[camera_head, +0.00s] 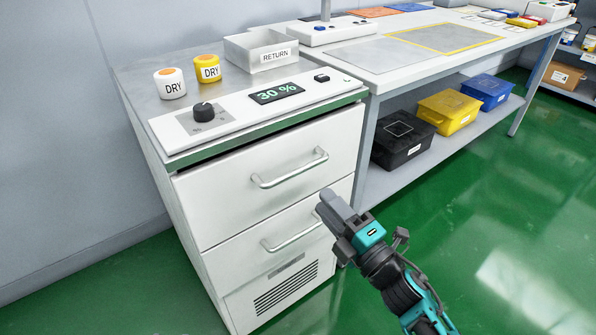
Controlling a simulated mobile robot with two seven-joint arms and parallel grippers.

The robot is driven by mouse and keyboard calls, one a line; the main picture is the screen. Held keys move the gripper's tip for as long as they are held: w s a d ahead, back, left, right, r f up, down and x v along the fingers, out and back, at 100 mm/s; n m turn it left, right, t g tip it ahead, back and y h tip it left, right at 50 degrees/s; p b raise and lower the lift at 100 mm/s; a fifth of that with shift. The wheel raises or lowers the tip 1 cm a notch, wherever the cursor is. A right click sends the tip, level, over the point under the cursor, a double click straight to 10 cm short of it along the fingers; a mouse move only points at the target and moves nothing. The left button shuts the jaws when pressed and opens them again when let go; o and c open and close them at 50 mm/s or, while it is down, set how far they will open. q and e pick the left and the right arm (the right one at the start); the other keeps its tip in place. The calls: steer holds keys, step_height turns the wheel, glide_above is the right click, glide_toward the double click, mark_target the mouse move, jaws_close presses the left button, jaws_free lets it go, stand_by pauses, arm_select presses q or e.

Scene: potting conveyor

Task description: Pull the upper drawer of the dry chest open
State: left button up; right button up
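The dry chest (184,230) is a white and grey cabinet with a control panel reading 30 % on top. Its upper drawer (225,200) has a white front and a metal bar handle (290,170). A dark gap runs along the top of this front; I cannot tell whether the drawer stands slightly out. The lower drawer (235,265) has a similar handle (292,238), partly behind my gripper. My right gripper (328,208) is in front of the chest, below and right of the upper handle and apart from it. Its finger opening is unclear. My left gripper is out of view.
On the chest stand two DRY jars (170,84) (207,68), a RETURN tray (258,50) and a black knob (204,112). A workbench (440,70) adjoins on the right, with black (402,140), yellow (448,112) and blue (487,92) bins below. The green floor in front is clear.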

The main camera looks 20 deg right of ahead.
mark_target(298, 169)
steer(key=x, duration=1)
steer(key=shift+w+b, duration=0.2)
steer(key=shift+b, duration=0.15)
steer(key=shift+c, duration=0.4)
jaws_close()
